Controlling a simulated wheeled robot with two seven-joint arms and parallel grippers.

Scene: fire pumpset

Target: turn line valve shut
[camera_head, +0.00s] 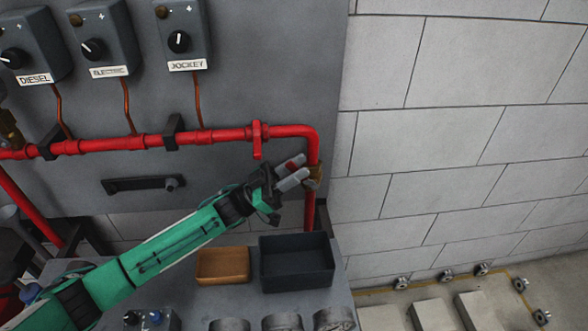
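The line valve (314,178) shows as a brass body on the vertical red pipe, below the elbow at the right end of the red line. My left gripper (296,171) is right beside it on its left side, with its grey fingertips reaching the brass body. A small red piece, perhaps the valve's handle, shows at the fingers. The fingers lie close together and partly hide the valve, so I cannot tell whether they grip it. My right gripper is out of view.
The red pipe (95,145) runs along the grey panel, with a hanging red lever (257,141) left of the elbow. Below stand a brown tray (222,281) and a dark bin (297,288) on a grey bench. A block wall (450,120) stands at right.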

